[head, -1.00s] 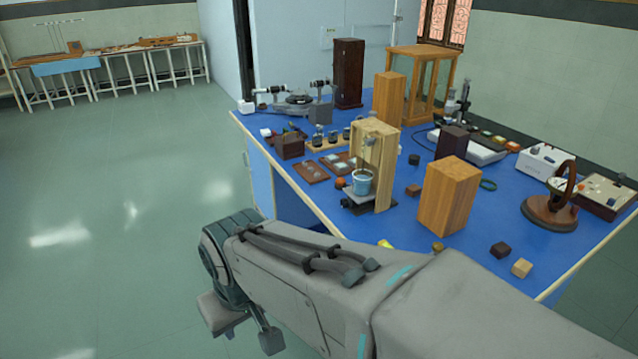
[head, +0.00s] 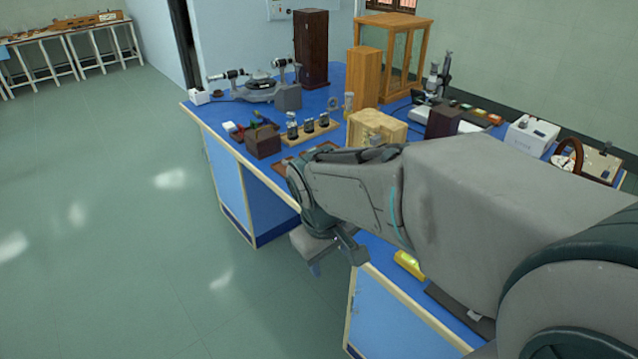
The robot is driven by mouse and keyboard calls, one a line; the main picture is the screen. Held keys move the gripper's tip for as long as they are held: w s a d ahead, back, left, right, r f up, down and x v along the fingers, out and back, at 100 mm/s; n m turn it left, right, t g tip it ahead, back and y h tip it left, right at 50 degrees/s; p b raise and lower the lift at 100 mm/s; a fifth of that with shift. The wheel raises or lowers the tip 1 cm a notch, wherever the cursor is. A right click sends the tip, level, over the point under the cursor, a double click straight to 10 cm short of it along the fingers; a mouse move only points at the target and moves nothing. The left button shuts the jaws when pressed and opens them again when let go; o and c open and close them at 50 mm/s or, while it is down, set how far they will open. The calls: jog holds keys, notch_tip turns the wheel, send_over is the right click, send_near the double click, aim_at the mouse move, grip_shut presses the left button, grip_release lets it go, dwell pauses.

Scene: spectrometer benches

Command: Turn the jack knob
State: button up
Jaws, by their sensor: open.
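The jack and its knob are hidden behind my arm in the head view. Only the top of the pale wooden stand (head: 378,127), which stood beside the jack, shows above the arm. My gripper (head: 334,254) is at the left end of the arm, pointing down over the front edge of the blue bench (head: 283,184). It is open, with nothing seen between its fingers. Whether it touches anything behind it cannot be told.
A dark box (head: 263,141) and a row of small bottles (head: 309,126) lie left of the stand. A spectrometer (head: 258,89) stands at the far left corner. A yellow object (head: 409,264) lies near the front edge. The floor (head: 110,230) at left is clear.

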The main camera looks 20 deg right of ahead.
jog(key=w+d+f+n+t+h+p, duration=0.1)
jog(key=w+d+f+n+h+p, duration=0.1)
jog(key=w+f+n+h, duration=0.7)
jog(key=w+d+f+n+t+h+p, duration=0.1)
jog(key=w+f+n+h+p, duration=0.3)
jog(key=w+n, duration=1)
jog(key=w+d+f+m, duration=0.1)
jog(key=w+d+f, duration=0.1)
jog(key=d, duration=0.2)
jog(key=w+d+f+m+y, duration=0.1)
jog(key=w+d+f, duration=0.1)
jog(key=d, duration=0.2)
jog(key=w+d+f, duration=0.2)
jog(key=d, duration=0.2)
jog(key=shift+w+d+f+m, duration=0.1)
jog(key=shift+d+f+m, duration=0.1)
jog(key=shift+m, duration=0.2)
jog(key=c, duration=1)
